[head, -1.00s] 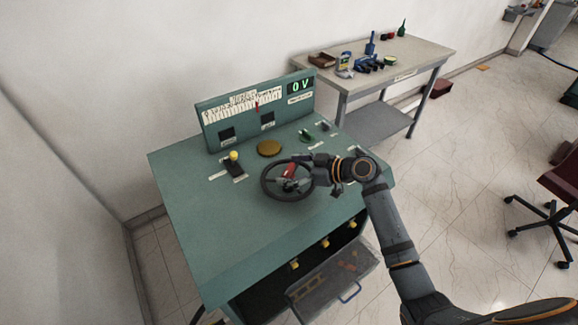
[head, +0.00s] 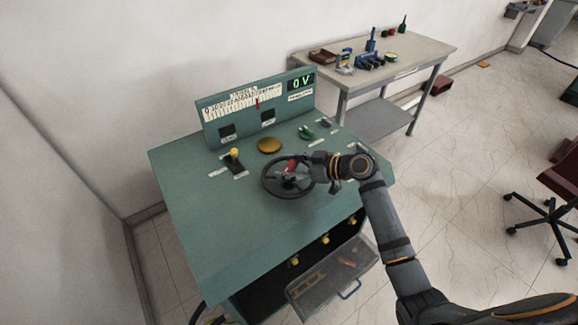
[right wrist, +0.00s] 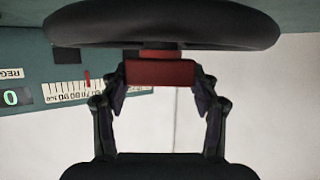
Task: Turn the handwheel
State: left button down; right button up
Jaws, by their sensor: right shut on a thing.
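The dark handwheel (head: 270,190) stands on the sloped top of the green control desk (head: 215,245). A red piece (head: 291,166) shows at the wheel; in the right wrist view it is a red block (right wrist: 160,73) beside the dark rim (right wrist: 160,27). My right gripper (head: 304,173) reaches over the wheel's right side from the right. In the right wrist view its two fingers (right wrist: 160,92) are on either side of the red block and closed on it. Parts of the wheel are hidden behind the gripper. My left gripper is out of view.
The desk's back panel has a scale (head: 242,104) and a green display (head: 301,83) reading 0 V. A yellow knob (head: 235,154), a brass disc (head: 269,145) and a green knob (head: 306,132) surround the wheel. An open drawer (head: 332,286) juts out below.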

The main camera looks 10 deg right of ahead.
jog(key=m+t+h+p, duration=0.2)
jog(key=shift+s+a+r+m, duration=0.1)
jog(key=shift+r+m, duration=0.15)
jog(key=shift+m, duration=0.15)
jog(key=shift+f+m+t+h+p, duration=0.2)
jog(key=shift+m+t+h+p, duration=0.6)
jog(key=shift+h, duration=0.3)
jog(key=o, duration=1.7)
jog(key=v, duration=1.2)
